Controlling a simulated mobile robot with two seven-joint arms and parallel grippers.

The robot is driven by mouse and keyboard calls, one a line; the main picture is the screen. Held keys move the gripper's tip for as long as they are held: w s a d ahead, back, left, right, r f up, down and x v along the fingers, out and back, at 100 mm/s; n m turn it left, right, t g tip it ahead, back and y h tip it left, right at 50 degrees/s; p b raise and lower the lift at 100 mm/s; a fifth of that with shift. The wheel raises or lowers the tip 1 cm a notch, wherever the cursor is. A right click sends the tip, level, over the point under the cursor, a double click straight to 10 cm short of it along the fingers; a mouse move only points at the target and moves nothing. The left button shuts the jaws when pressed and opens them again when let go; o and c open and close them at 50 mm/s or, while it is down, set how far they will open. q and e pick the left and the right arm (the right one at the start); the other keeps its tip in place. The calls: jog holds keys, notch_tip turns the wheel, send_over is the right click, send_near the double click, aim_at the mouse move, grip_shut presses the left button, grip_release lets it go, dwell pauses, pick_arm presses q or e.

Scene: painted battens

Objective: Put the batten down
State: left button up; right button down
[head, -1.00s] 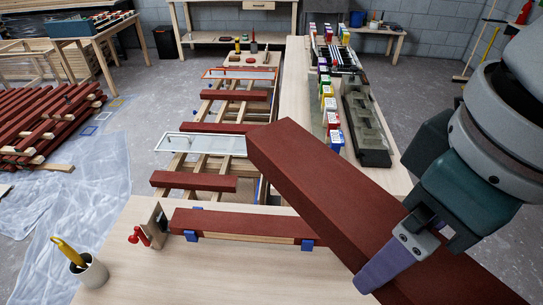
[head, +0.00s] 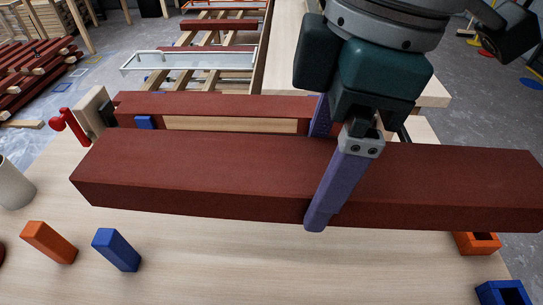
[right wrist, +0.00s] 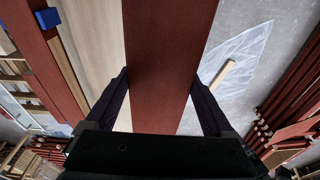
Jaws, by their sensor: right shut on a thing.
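My right gripper (head: 318,172) is shut across the middle of a long red-brown batten (head: 200,172). One purple finger shows in front of the batten and part of the other behind it. The batten lies nearly level across the head view, over the near bench (head: 190,255). I cannot tell how much gap there is beneath it. In the right wrist view the same batten (right wrist: 168,50) runs between the two fingers (right wrist: 163,90). A second red-brown batten (head: 225,103) lies just behind it, by a blue block (head: 145,122). My left gripper is not in view.
An orange block (head: 48,242) and a blue block (head: 116,249) stand on the front bench. An orange holder (head: 477,243) and a blue holder (head: 503,292) are at the right. A red-handled clamp (head: 70,127) and a pale cup (head: 14,185) are at the left.

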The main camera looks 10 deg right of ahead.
jog(key=shift+w+a+f, duration=0.1)
jog(key=shift+f, duration=0.45)
notch_tip(320, 180, down, 16)
jog(key=b, duration=0.4)
jog(key=shift+r, duration=0.15)
pick_arm(q)
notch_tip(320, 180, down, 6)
jog(key=b, duration=0.1)
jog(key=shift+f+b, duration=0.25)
jog(key=shift+b, duration=0.1)
pick_arm(e)
jog(key=shift+f, duration=2)
jog(key=shift+f, duration=0.1)
grip_release()
